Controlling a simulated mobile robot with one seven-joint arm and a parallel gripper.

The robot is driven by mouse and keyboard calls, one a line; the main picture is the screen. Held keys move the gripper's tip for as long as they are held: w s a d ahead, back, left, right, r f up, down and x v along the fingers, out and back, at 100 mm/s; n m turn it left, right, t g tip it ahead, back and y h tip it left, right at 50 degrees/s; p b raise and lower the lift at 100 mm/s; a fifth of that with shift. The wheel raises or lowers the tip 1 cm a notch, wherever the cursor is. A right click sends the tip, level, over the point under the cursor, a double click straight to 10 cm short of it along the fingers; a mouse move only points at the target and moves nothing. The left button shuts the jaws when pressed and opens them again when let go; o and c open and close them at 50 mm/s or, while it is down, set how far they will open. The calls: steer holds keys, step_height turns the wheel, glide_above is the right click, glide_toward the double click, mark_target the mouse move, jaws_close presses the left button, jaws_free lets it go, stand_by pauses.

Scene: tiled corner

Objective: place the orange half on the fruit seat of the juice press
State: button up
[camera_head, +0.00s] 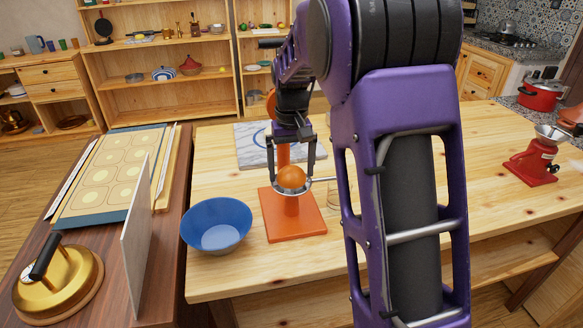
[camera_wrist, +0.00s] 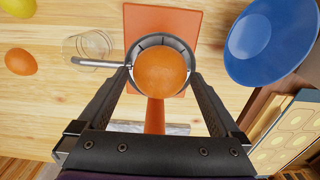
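The orange half (camera_head: 291,177) shows its rounded peel upward and sits at the metal cup-shaped seat of the orange juice press (camera_head: 293,222). In the wrist view the orange half (camera_wrist: 160,72) lies inside the ring of the seat (camera_wrist: 147,43), roughly centred. My gripper (camera_head: 291,178) is above the press, pointing down. In the wrist view my gripper (camera_wrist: 160,75) has its fingers spread on both sides of the orange half, near the seat's rim, with gaps to the peel. The underside of the orange half is hidden.
A blue bowl (camera_head: 217,226) stands left of the press. A clear glass (camera_wrist: 88,47) stands beside it, with a whole orange fruit (camera_wrist: 20,62) and a yellow fruit (camera_wrist: 18,6) farther off. A marble board (camera_head: 252,158) lies behind. A red grinder (camera_head: 532,163) stands right.

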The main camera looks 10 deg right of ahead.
mark_target(292, 168)
step_height(292, 168, up, 12)
steer(key=p, duration=0.1)
steer(key=shift+r, duration=0.15)
stand_by(0.4)
